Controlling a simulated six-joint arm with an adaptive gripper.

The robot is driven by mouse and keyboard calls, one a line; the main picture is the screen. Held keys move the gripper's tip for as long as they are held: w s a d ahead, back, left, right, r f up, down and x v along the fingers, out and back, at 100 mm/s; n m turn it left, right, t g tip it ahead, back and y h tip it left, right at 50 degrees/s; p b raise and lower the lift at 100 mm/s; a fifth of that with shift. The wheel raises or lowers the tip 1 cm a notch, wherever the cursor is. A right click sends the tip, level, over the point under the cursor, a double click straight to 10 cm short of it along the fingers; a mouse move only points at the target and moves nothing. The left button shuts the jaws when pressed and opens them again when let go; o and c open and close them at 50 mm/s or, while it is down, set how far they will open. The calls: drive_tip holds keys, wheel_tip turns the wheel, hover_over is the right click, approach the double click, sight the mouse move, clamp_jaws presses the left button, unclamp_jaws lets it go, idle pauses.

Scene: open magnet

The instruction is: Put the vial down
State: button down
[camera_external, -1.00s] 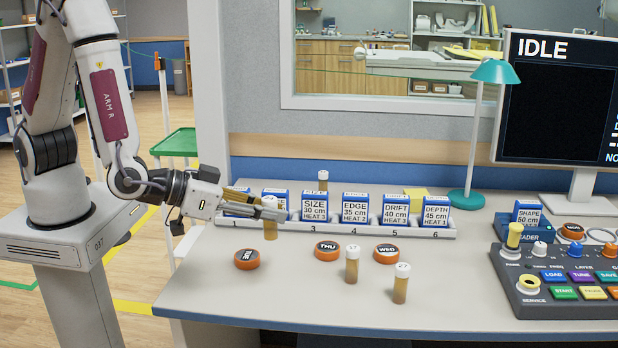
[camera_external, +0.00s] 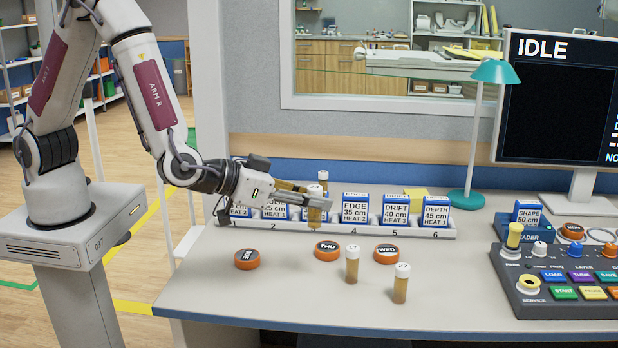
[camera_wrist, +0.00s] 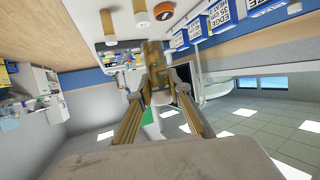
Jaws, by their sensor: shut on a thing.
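My gripper (camera_external: 318,200) is shut on an amber vial (camera_external: 314,214) with a white cap. The vial is upright in front of slot 3 of the white card rack (camera_external: 440,233) and hides that slot's card. I cannot tell whether its base touches anything. In the wrist view my gripper (camera_wrist: 155,82) has its fingers converging on the amber vial (camera_wrist: 153,55). Two other capped vials stand on the desk, one in the middle (camera_external: 352,267) and one to its right (camera_external: 400,286).
Orange-rimmed discs lie on the desk (camera_external: 220,290): a left one (camera_external: 246,259), THU (camera_external: 327,250) and WED (camera_external: 387,253). Blue-white cards fill the rack. A teal lamp (camera_external: 466,197), a monitor (camera_external: 560,110) and a button console (camera_external: 570,285) stand at the right. The front-left desk is clear.

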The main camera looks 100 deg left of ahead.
drive_tip(key=w+a, duration=1.4)
drive_tip(key=a, duration=0.5)
drive_tip(key=w+a+r+n+g+y, duration=0.1)
drive_tip(key=w+a+n+y, duration=0.1)
drive_tip(key=a, duration=2.1)
drive_tip(key=shift+a+f, duration=0.15)
drive_tip(key=shift+f, duration=2.35)
drive_tip(key=shift+f, duration=0.1)
wheel_tip(320, 180, down, 6)
drive_tip(key=shift+f, duration=0.1)
drive_tip(key=shift+f, duration=1.8)
